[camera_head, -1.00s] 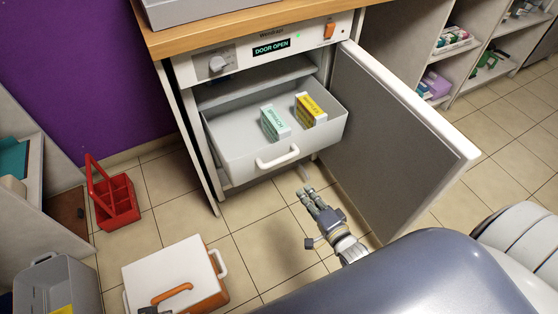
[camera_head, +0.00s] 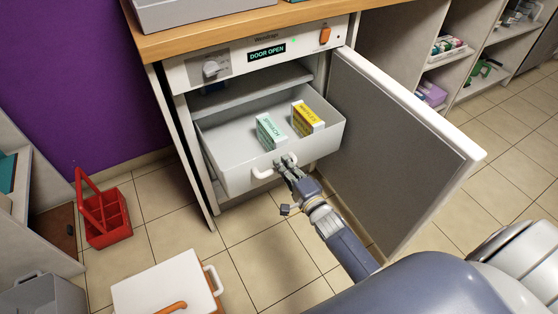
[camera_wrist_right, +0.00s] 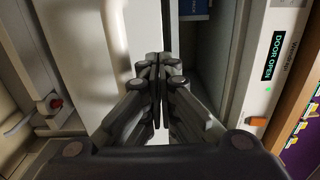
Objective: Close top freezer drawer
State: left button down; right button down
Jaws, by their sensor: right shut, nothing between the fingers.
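The top freezer drawer (camera_head: 235,172) is a pale grey bin pulled out of the freezer under the wooden counter. A green-and-white box and a yellow box stand in it. Its white handle (camera_head: 262,173) is on the front face. My right gripper (camera_head: 285,161) is shut and empty, its fingertips at the drawer front just right of the handle. Whether they touch is unclear. In the right wrist view, the shut fingers (camera_wrist_right: 155,75) point at the pale drawer front, with the handle (camera_wrist_right: 116,35) to their left. My left gripper is not in view.
The freezer door (camera_head: 395,150) stands wide open to the right of my arm. The display (camera_head: 266,53) reads DOOR OPEN. A red caddy (camera_head: 103,212) and a white-lidded cooler box (camera_head: 160,288) are on the floor at left.

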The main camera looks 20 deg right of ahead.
aim_at(274, 152)
jog(key=shift+w+a, duration=0.15)
jog(key=shift+w, duration=1.3)
